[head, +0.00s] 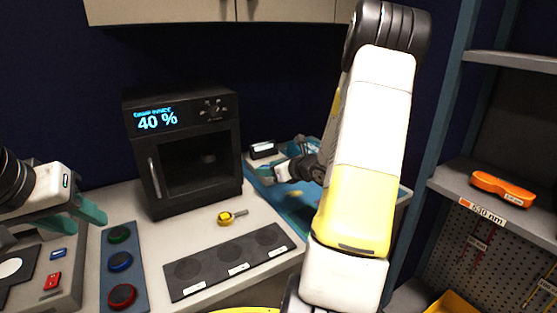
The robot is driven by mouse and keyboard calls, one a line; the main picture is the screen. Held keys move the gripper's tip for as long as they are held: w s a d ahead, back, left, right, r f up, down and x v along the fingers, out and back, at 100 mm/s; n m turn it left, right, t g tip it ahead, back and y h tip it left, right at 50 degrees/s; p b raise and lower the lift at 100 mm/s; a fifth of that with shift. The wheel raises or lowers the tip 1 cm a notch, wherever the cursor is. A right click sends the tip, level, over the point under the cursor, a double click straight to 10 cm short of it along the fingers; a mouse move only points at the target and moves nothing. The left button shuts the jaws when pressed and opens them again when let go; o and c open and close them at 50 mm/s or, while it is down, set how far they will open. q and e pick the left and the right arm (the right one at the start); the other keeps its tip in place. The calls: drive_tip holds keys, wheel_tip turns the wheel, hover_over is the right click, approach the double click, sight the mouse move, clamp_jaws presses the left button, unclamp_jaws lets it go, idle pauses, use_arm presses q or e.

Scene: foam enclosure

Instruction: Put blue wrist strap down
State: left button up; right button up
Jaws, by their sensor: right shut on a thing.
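My right arm reaches across the middle. Its gripper (277,177) is small in the picture, over the blue-lined tray (268,193) at the right end of the bench. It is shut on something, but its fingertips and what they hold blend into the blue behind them. I cannot clearly pick out the blue wrist strap. My left gripper (76,218), with teal fingers, is at the left above the grey panel. Its fingers look apart and empty.
A black oven-like box (188,100) reading 40 % stands at the back. A yellow item (225,217) and a black three-disc strip (230,262) lie on the bench. Left are coloured buttons (121,261). An orange case (502,188) sits on the right shelf.

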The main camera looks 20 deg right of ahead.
drive_tip(key=w+d, duration=0.2)
drive_tip(key=w, duration=0.2)
drive_tip(key=w+d+f, duration=0.1)
drive_tip(key=w+d, duration=0.2)
drive_tip(key=w, duration=0.2)
drive_tip(key=w+d, duration=0.2)
drive_tip(key=w, duration=0.2)
drive_tip(key=shift+w+d+f, duration=0.2)
drive_tip(key=shift+w+d, duration=0.05)
drive_tip(key=shift+d, duration=0.1)
drive_tip(key=shift+w+d+f, duration=0.1)
drive_tip(key=shift+w+f, duration=0.05)
drive_tip(key=shift+f, duration=1.65)
drive_tip(key=o, duration=1.3)
drive_tip(key=shift+f, duration=0.1)
